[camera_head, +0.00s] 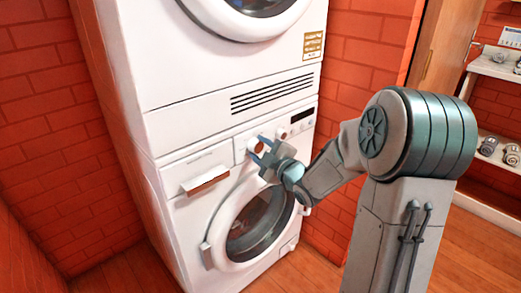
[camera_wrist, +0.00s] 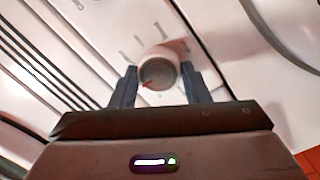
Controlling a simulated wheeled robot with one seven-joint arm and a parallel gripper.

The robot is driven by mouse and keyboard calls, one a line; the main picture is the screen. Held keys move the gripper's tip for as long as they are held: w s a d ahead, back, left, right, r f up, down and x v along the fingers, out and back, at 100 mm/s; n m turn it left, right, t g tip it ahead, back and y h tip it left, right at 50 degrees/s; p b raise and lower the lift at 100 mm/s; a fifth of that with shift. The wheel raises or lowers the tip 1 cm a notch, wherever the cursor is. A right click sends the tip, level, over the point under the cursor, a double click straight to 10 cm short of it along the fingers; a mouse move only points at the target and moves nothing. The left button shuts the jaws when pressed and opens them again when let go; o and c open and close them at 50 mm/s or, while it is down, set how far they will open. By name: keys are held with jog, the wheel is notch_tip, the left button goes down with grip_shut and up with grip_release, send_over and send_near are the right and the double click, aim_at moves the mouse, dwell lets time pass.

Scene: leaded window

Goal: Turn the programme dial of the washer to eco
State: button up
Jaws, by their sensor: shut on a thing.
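The washer (camera_head: 180,215) is the lower of two stacked white machines in the head view. A round dial (camera_head: 258,147) with a reddish-brown face is on its control panel, left of a second, smaller knob (camera_head: 282,132). My gripper (camera_head: 264,150) is at the left dial, its fingers on either side. In the wrist view the dial (camera_wrist: 158,70) stands between the two dark fingertips of my gripper (camera_wrist: 160,85), which is shut on it. Short marks with tiny labels surround the dial; they are too small to read, so the setting cannot be told.
A drawer with a brown-faced handle (camera_head: 207,180) is left of the dial. The round door (camera_head: 256,224) is below, close under my wrist. A dark display (camera_head: 302,115) is to the right. The upper machine (camera_head: 200,80) rises above. Shelves (camera_head: 496,66) stand far right.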

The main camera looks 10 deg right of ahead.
jog(key=shift+m, duration=0.3)
jog(key=m+p, duration=0.3)
jog(key=shift+r+g, duration=0.25)
jog(key=shift+g, duration=0.15)
jog(key=m+p, duration=0.4)
jog(key=m, duration=0.1)
jog(key=shift+d+r+m, duration=0.1)
jog(key=shift+m, duration=0.2)
jog(key=m+g+p, duration=0.1)
jog(key=m+p, duration=0.4)
jog(key=p, duration=0.1)
jog(key=shift+w+d+y, duration=0.1)
jog(key=shift+y, duration=0.3)
jog(key=shift+f+m+p, duration=0.2)
jog(key=shift+m+p, duration=0.7)
jog(key=shift+m, duration=0.2)
jog(key=o, duration=1)
